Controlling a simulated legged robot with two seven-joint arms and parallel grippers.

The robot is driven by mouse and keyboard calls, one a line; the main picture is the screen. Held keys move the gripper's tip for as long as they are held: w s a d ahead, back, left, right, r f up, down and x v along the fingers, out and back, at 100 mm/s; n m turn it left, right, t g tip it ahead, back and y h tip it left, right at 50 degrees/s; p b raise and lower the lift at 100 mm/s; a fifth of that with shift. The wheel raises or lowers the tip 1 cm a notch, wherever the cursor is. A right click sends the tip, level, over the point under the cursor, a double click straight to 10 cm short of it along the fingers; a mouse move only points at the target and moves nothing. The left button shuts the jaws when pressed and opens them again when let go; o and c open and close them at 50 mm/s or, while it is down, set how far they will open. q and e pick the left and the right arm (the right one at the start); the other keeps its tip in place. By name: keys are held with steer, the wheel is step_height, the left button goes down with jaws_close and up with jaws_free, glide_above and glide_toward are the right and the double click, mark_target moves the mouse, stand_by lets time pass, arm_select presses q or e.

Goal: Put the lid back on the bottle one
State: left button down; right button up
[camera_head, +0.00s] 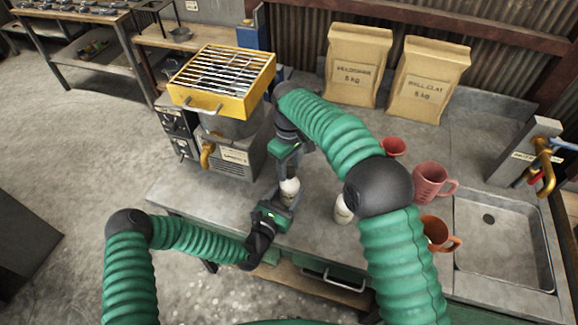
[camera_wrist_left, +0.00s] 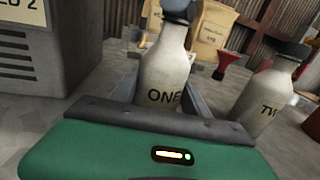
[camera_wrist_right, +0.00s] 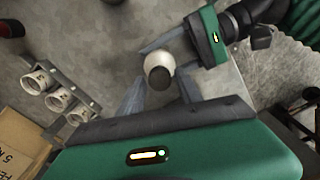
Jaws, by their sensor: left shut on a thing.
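Bottle ONE (camera_wrist_left: 165,75) is pale and labelled "ONE", standing on the counter. Its dark lid (camera_wrist_left: 180,9) shows at the mouth in the left wrist view, cut by the top edge. My left gripper (camera_head: 279,209) is around the bottle's body and shut on it, its fingers on either side. My right gripper (camera_head: 288,172) is directly above the bottle. In the right wrist view, the dark lid (camera_wrist_right: 159,78) lies on the bottle's top between my right fingers, which are spread with gaps either side. Whether the lid is fully seated I cannot tell.
Bottle TWO (camera_wrist_left: 262,105), with a dark lid, stands to the right; it shows partly behind my right arm in the head view (camera_head: 343,210). Mugs (camera_head: 432,183) and a sink (camera_head: 503,240) are at the right. A stove with a yellow grill (camera_head: 222,78) stands left. Paper bags (camera_head: 357,65) stand behind.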

steer(key=shift+o, duration=0.8)
step_height(320, 180, up, 12)
steer(key=shift+w+a, duration=0.1)
arm_select(q)
steer(key=shift+c, duration=2.2)
jaws_free()
steer(key=b+v, duration=0.2)
steer(key=v, duration=1.5)
steer(key=shift+b, duration=0.4)
arm_select(e)
steer(key=shift+f, duration=1.45)
arm_select(q)
steer(key=shift+w+f, duration=0.1)
